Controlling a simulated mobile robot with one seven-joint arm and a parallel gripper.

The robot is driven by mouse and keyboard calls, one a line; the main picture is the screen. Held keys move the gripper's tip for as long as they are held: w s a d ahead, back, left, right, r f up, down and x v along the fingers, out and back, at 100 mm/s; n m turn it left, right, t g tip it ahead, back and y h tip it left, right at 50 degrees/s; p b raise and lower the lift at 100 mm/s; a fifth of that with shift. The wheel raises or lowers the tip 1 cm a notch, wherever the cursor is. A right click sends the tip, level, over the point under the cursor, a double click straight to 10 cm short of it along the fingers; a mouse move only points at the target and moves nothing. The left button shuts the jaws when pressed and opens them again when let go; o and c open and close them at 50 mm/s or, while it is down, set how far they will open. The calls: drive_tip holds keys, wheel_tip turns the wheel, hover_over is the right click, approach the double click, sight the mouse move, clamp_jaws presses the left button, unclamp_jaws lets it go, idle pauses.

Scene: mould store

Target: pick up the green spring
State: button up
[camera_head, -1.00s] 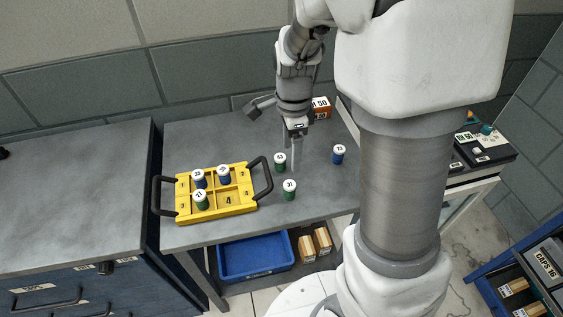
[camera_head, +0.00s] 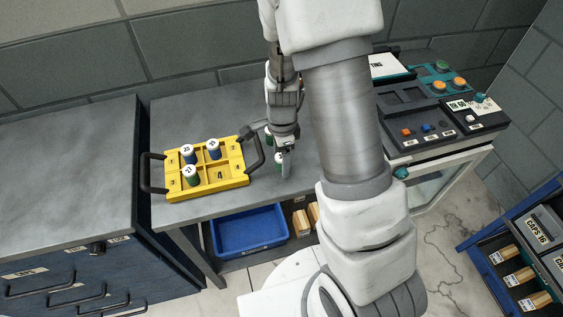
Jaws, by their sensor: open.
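Two loose green springs with white caps stand on the grey table to the right of the yellow tray. The nearer green spring (camera_head: 277,172) is partly hidden by my gripper (camera_head: 286,167), which points down right beside it. I cannot tell whether the fingers are around it or only in front of it. The farther green spring (camera_head: 268,138) is mostly hidden behind my wrist. My gripper is open. A third green spring (camera_head: 191,177) stands in the front left of the yellow tray (camera_head: 222,186).
The tray also holds two blue springs, one on the left (camera_head: 187,156) and one at the back (camera_head: 213,151). Its dark handle (camera_head: 256,153) is close to my gripper. A control console (camera_head: 440,125) stands at right. A blue bin (camera_head: 250,235) sits below.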

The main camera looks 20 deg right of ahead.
drive_tip(key=shift+f, duration=0.25)
clamp_jaws()
drive_tip(key=shift+r, duration=0.1)
idle(0.3)
wheel_tip(320, 180, up, 4)
drive_tip(key=shift+w+f+p, duration=0.1)
drive_tip(key=shift+p, duration=0.25)
drive_tip(key=s+d+r, duration=0.6)
drive_tip(key=d+r, duration=0.1)
drive_tip(key=d, duration=0.3)
drive_tip(key=shift+s, duration=0.1)
